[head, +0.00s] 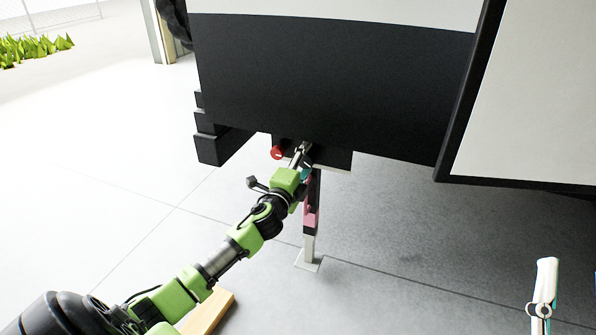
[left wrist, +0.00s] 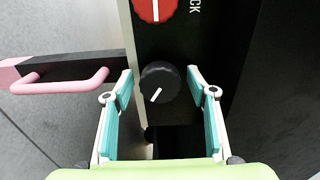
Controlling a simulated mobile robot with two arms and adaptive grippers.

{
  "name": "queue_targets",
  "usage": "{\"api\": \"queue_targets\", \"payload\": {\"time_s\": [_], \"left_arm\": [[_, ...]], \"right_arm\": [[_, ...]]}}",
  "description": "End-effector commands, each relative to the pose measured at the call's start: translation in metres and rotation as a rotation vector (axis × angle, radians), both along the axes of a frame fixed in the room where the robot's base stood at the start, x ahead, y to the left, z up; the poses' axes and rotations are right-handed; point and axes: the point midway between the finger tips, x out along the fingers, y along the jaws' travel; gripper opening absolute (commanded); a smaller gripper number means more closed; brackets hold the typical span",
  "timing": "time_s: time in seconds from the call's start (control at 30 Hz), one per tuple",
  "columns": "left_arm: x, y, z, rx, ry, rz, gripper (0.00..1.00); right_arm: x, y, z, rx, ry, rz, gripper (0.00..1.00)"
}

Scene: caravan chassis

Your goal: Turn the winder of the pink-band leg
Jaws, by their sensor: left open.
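The pink-band leg (head: 311,215) stands upright under the caravan's dark lower body in the head view, its foot plate on the floor. My left gripper (head: 303,160) is at the top of this leg. In the left wrist view the gripper (left wrist: 160,72) is open. A round black knob (left wrist: 158,84) with a white line sits between its fingers, with gaps at both sides. A black bar with a pink end and a pink loop handle (left wrist: 62,86) lies left of the fingers. I cannot tell which part is the winder. One finger of my right gripper (head: 543,290) shows at lower right.
A red knob (left wrist: 155,8) with a white line is above the black knob, beside partly cut-off white lettering; a red round part (head: 277,152) shows in the head view. A black stepped block (head: 212,138) is left of the leg. A wooden piece (head: 210,312) lies below my left arm.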

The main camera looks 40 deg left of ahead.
Motion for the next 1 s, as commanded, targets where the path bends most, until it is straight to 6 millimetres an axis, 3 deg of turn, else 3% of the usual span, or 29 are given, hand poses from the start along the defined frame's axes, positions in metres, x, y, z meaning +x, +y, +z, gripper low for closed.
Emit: {"api": "queue_targets", "payload": {"time_s": [0.5,0.7,1.0], "left_arm": [[-0.09,-0.022,-0.002,-0.002,0.004,0.0,0.52],[-0.107,-0.025,-0.001,0.0,0.002,0.001,0.52],[-0.11,-0.026,-0.001,0.0,0.002,0.002,0.52]], "right_arm": [[0.0,0.001,-0.002,0.001,0.005,0.0,0.4],[0.0,0.001,-0.002,0.001,0.006,0.0,0.4],[0.0,0.001,-0.002,0.001,0.006,0.0,0.4]]}}
